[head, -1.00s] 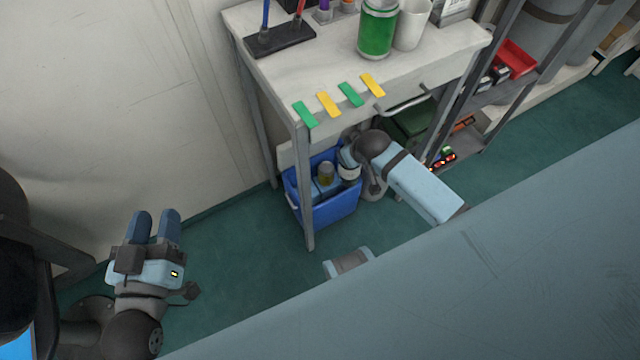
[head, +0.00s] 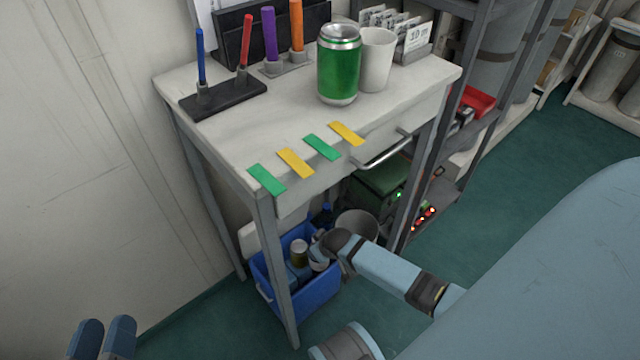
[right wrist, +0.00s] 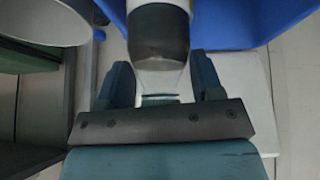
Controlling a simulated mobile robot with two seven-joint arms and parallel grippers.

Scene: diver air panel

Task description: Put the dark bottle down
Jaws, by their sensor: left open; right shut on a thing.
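My right gripper (head: 320,245) reaches under the table into the blue bin (head: 322,293). In the right wrist view, its two fingers are shut on the dark bottle (right wrist: 160,35), which has a dark body and a pale part between the fingers. The bottle is beside the blue wall of the bin in that view. In the head view my gripper and arm largely hide it, so I cannot tell whether it touches the bin floor. My left gripper (head: 104,325) shows only its fingertips at the bottom left, apart and empty.
Other containers, including one with a brownish top (head: 299,250), stand in the bin close to my right gripper. A grey bucket (head: 357,225) is beside it. The table (head: 215,135) overhangs the bin, with a leg (head: 280,290) in front. A green can (head: 339,70) stands on top.

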